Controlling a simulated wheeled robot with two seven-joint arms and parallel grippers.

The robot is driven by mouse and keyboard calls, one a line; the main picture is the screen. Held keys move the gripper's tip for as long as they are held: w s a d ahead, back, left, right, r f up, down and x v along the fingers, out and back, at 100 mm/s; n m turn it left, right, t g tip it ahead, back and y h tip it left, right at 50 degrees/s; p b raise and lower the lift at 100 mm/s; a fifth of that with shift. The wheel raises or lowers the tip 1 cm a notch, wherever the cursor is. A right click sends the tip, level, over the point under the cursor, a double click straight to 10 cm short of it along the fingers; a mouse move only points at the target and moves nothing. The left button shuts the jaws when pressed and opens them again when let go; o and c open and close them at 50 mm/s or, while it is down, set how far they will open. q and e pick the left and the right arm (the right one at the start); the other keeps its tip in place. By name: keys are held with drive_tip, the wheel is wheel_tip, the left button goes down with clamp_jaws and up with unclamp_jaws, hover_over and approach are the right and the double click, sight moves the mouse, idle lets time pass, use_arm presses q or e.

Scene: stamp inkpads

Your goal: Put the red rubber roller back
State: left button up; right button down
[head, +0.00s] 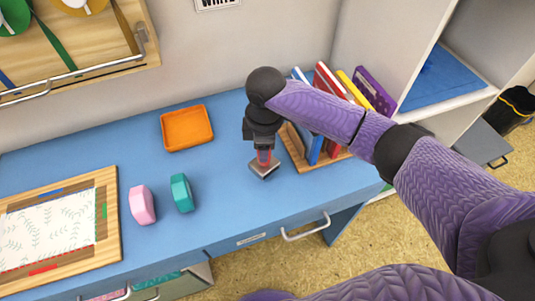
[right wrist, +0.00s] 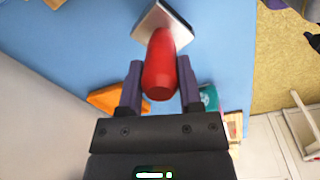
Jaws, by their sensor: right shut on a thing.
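The red rubber roller (head: 264,158) is in my right gripper (head: 263,146), in the middle of the head view. In the right wrist view its red handle (right wrist: 160,70) lies between the two fingers, and its pale grey, square-edged head points away from the gripper. My right gripper is shut on the handle. In the head view the grey head is lowest, over the blue table; I cannot tell whether it touches the table. My left gripper is not in view.
An orange tray (head: 187,144) lies left of the roller. A pink block (head: 142,206) and a teal block (head: 181,193) stand near a wood-framed board (head: 112,238). A wooden rack (head: 297,156) with colored books is close on the right. The table in front of the roller is clear.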

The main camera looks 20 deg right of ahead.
wheel_tip(320, 180, down, 3)
drive_tip(key=shift+r+b, duration=0.2)
drive_tip(key=shift+b, duration=0.15)
drive_tip(key=shift+c, duration=1.3)
unclamp_jaws()
drive_tip(key=r+p, duration=0.1)
drive_tip(key=r, duration=0.3)
drive_tip(key=r+p, duration=0.2)
drive_tip(key=r, duration=0.1)
drive_tip(key=r+p, duration=0.1)
drive_tip(key=r, duration=0.3)
drive_tip(key=shift+s+r+p, duration=0.3)
drive_tip(key=shift+r+p, duration=0.05)
drive_tip(key=shift+p, duration=0.05)
drive_tip(key=shift+d+r, duration=0.1)
drive_tip(key=shift+r, duration=0.15)
